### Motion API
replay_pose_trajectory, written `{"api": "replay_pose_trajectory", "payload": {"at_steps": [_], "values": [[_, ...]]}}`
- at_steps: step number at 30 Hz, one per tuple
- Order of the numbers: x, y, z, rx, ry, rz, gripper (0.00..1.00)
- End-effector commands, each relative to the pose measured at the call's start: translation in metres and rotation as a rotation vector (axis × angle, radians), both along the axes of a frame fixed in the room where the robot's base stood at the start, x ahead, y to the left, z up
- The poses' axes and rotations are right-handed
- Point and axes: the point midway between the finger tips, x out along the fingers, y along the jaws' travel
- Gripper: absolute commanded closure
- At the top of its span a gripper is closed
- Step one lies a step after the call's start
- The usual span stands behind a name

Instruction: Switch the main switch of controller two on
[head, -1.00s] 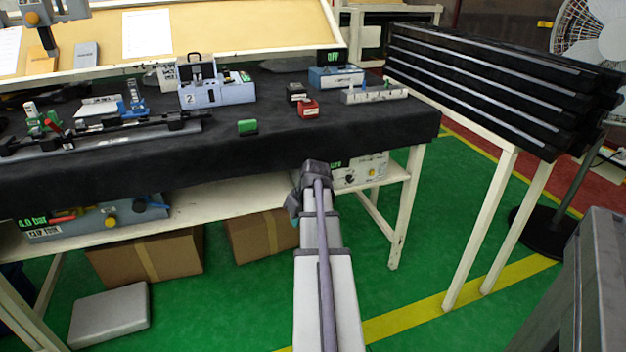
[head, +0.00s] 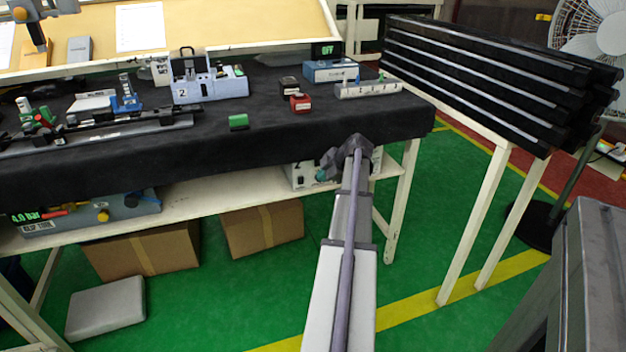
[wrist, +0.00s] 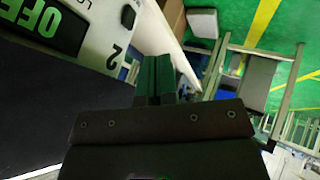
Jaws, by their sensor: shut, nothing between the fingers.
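In the wrist view a white panel (wrist: 100,28) carries a "2", a green "OFF" display (wrist: 40,20) and a small black switch (wrist: 128,17). It appears to be the white controller (head: 299,179) on the shelf under the table in the head view, where my arm's end covers part of it. My gripper (wrist: 155,62) is shut and empty, its dark fingers pointing towards the panel side, just below the switch in the picture. I cannot tell whether the fingertips touch the panel. In the head view my arm's end is in front of the table's front edge; its fingertips are hidden.
The black-covered table (head: 260,135) stands above the shelf (head: 200,200). A blue-grey box marked 2 (head: 210,88) and another "OFF" display (head: 326,49) are on the tabletop. A table leg (head: 402,200) stands to the right.

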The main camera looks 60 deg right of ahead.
Motion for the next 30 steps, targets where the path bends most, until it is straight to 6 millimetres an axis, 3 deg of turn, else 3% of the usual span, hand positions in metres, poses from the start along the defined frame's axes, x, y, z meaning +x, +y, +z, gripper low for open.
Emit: {"api": "replay_pose_trajectory", "payload": {"at_steps": [14,15,21,30], "values": [[0.063,0.002,-0.083,0.0,0.001,0.001,1.0],[0.07,-0.006,-0.07,-0.001,0.001,0.0,1.0],[0.088,-0.019,-0.065,0.001,0.001,-0.001,1.0],[0.091,-0.02,-0.066,0.001,0.001,-0.001,1.0]]}}
